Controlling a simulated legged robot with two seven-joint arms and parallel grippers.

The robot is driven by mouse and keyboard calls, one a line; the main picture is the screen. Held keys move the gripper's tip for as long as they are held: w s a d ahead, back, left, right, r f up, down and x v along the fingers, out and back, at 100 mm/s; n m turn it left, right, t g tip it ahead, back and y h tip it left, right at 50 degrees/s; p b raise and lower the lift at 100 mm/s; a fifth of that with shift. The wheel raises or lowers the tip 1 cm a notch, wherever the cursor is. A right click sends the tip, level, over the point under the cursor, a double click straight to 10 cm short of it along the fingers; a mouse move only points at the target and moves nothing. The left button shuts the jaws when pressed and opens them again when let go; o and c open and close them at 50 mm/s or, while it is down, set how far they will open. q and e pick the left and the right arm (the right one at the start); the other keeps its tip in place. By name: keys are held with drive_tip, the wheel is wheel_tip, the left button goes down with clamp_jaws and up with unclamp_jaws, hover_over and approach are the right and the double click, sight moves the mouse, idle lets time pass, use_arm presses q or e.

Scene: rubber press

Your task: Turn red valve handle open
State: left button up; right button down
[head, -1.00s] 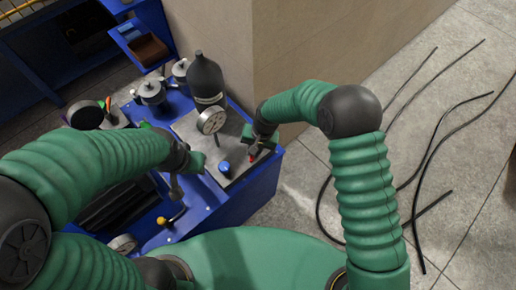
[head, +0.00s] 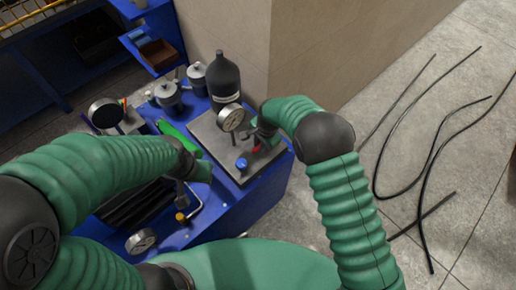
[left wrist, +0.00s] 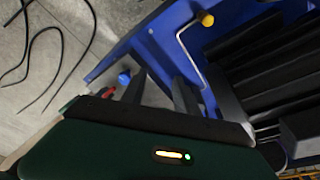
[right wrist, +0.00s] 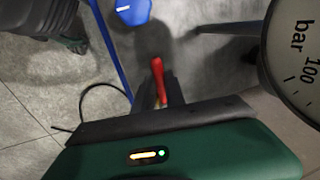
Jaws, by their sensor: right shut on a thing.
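The red valve handle (head: 256,149) is at the right side of the grey metal plate on the blue bench, mostly hidden by my right gripper (head: 262,140). In the right wrist view the red handle (right wrist: 158,79) stands between the dark fingers of that gripper (right wrist: 156,92), which is shut on it. My left gripper (head: 184,192) hangs over the bench left of the plate, apart from the valve. In the left wrist view its two fingers (left wrist: 160,88) are spread with nothing between them. A bit of red (left wrist: 106,92) shows beside the left finger there.
A pressure gauge (head: 231,118) and a blue knob (head: 242,164) are close to the right gripper on the plate. A black bottle (head: 224,80) stands behind. A yellow-tipped lever (head: 181,216) is below the left gripper. Black hoses (head: 432,160) lie on the floor at right.

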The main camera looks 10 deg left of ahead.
drive_tip(key=shift+a, duration=0.1)
idle(0.3)
drive_tip(key=c, duration=1.4)
unclamp_jaws()
drive_tip(key=shift+a, duration=0.1)
drive_tip(key=r, duration=0.5)
drive_tip(key=s+d+r, duration=0.1)
drive_tip(key=r, duration=0.5)
drive_tip(key=s+d+r, duration=0.1)
drive_tip(key=r, duration=0.4)
drive_tip(key=shift+d+r, duration=0.2)
